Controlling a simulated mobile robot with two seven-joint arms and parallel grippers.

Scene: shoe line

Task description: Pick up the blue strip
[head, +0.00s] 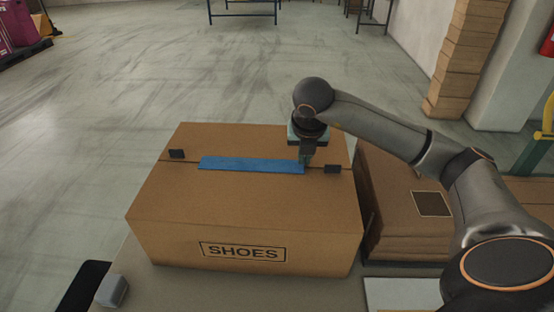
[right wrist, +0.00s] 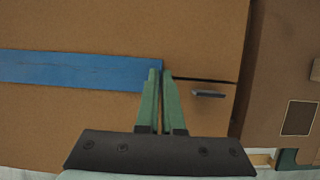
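A large closed brown shoe box (head: 250,215) marked SHOES stands in front of me. The blue strip (head: 245,164) lies flat along the seam of its lid, and it also shows in the right wrist view (right wrist: 75,70). My right gripper (head: 305,166) points down at the strip's right end. In the right wrist view its two green fingers (right wrist: 160,72) are close together with a narrow gap, their tips at that end. I cannot tell whether they pinch the strip. My left gripper is out of view.
Small dark tabs (head: 176,153) and (head: 333,169) sit near the lid's left and right edges. Flat brown cartons (head: 400,225) are stacked close to the box's right side. A tall carton stack (head: 465,60) stands by the wall. Open floor lies behind and left.

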